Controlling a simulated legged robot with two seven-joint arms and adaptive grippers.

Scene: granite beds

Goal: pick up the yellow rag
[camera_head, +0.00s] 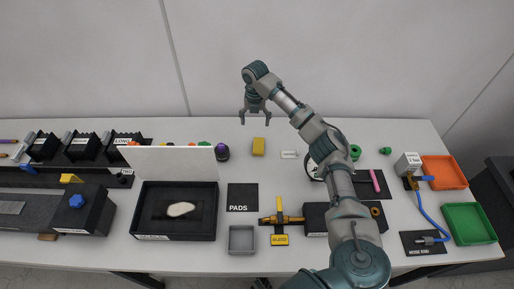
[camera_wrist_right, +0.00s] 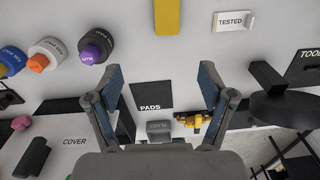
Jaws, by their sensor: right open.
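The yellow rag (camera_head: 258,146) is a small yellow block-like piece lying on the white table, near its back edge in the head view. In the right wrist view the rag (camera_wrist_right: 167,16) shows at the top edge, partly cut off. My right gripper (camera_head: 255,119) hangs above and just behind the rag in the head view, fingers down and apart. In the right wrist view the open fingers (camera_wrist_right: 160,85) have nothing between them but the table and a black pad far below. My left gripper is in neither view.
A purple-topped round piece (camera_head: 222,152) stands left of the rag, and a white "TESTED" label (camera_head: 290,154) lies to its right. A black "PADS" square (camera_head: 243,197) lies in front, with a grey bin (camera_head: 242,239) nearer. An open black box (camera_head: 146,224) is at left.

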